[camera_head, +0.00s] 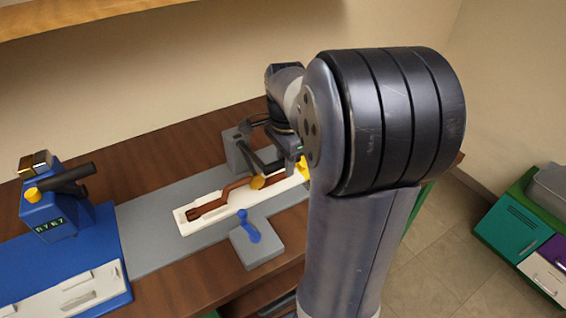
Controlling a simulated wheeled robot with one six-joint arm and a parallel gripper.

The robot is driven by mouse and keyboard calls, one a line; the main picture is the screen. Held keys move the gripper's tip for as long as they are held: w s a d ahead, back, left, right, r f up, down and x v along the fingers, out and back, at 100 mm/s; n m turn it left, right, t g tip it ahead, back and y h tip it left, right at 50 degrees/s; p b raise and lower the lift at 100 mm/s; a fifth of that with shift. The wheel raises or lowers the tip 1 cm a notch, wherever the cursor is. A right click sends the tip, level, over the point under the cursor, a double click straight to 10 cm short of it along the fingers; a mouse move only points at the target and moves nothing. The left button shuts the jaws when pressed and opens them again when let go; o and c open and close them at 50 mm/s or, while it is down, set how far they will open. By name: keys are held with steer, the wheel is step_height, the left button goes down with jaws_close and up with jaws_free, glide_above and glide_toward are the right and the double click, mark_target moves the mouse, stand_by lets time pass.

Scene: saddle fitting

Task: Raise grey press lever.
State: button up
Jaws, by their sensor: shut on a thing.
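The grey press lever (262,158) reaches out from a grey block (238,150) at the back of the bench, over a white tray (192,228). A yellow pad (258,183) sits at the lever side, close over a brown wooden piece (228,193) on the tray. My gripper (300,168) is at the right end of the lever and is shut on it. My large arm link hides most of the gripper, so the exact grip on the lever is not clear.
A blue lever stands on a small grey block (257,250) in front of the tray. A blue device (55,212) with a display, a yellow button and a black handle stands at left. A wooden shelf (70,15) hangs above. Coloured drawers (510,232) stand at right.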

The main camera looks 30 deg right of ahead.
steer(key=shift+w+r+p, duration=0.15)
steer(key=shift+r+p, duration=0.2)
steer(key=shift+r, duration=0.35)
steer(key=shift+w+r+p, duration=0.2)
steer(key=shift+r+p, duration=0.45)
steer(key=shift+p, duration=0.15)
steer(key=shift+w+r+p, duration=0.4)
steer(key=shift+r+p, duration=0.35)
steer(key=shift+p, duration=0.1)
steer(key=shift+w+r+p, duration=0.35)
steer(key=shift+r+p, duration=0.4)
steer(key=shift+p, duration=0.05)
steer(key=shift+w+r+p, duration=0.5)
steer(key=shift+r+p, duration=0.15)
steer(key=shift+p, duration=0.15)
steer(key=shift+w+a+r+p, duration=0.1)
steer(key=shift+w+r+p, duration=1.05)
steer(key=shift+p, duration=0.45)
steer(key=shift+w+r+p, duration=0.4)
steer(key=shift+r+p, duration=0.2)
steer(key=shift+p, duration=0.05)
steer(key=shift+o, duration=0.2)
